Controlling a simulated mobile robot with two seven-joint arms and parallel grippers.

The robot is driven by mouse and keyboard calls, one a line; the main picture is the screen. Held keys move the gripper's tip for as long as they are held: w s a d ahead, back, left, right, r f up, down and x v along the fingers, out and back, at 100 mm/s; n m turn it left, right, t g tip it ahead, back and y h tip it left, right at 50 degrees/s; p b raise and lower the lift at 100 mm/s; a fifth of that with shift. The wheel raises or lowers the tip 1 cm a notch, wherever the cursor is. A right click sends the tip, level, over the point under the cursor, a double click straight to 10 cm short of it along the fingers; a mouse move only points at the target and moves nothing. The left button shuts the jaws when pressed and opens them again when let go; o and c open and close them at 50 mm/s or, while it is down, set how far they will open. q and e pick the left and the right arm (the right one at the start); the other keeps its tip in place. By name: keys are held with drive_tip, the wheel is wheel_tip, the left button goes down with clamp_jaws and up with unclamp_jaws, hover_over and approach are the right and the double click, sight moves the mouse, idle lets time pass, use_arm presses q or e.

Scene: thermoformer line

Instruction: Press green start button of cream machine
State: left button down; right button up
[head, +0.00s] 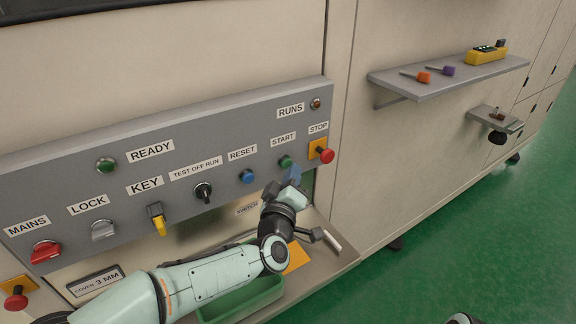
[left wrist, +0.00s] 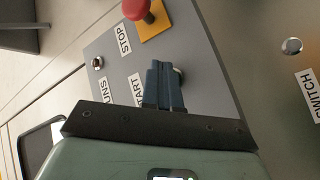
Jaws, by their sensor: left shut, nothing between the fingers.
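The green start button (head: 285,161) sits on the grey sloped panel (head: 225,140) of the cream machine (head: 160,60), beside the START label. My left gripper (head: 293,174) is shut and empty, its blue fingertips just below and right of the button in the head view. In the left wrist view the shut fingers (left wrist: 165,68) point at the panel by the START label and hide most of the button; only a pale rim shows beside them. Whether the tips touch the button cannot be told. My right gripper is not in view.
The red stop button (head: 326,155) on its orange plate is close to the right, and the blue reset button (head: 247,176) to the left. A yellow key switch (head: 157,219) is further left. Below is a ledge with a green tray (head: 243,299). A shelf (head: 447,77) holds tools at right.

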use_arm(q)
drive_tip(key=shift+w+a, duration=0.3)
drive_tip(key=shift+w, duration=0.15)
idle(0.7)
drive_tip(key=shift+s, duration=0.1)
idle(0.3)
drive_tip(key=shift+s+d+b, duration=0.35)
drive_tip(key=shift+s+d, duration=0.15)
drive_tip(key=shift+s, duration=0.15)
drive_tip(key=shift+s+d+b, duration=0.2)
drive_tip(key=shift+s+d, duration=0.55)
drive_tip(key=shift+s, duration=0.3)
drive_tip(key=shift+s+d+b, duration=0.15)
drive_tip(key=shift+s+d, duration=0.6)
drive_tip(key=shift+s, duration=0.25)
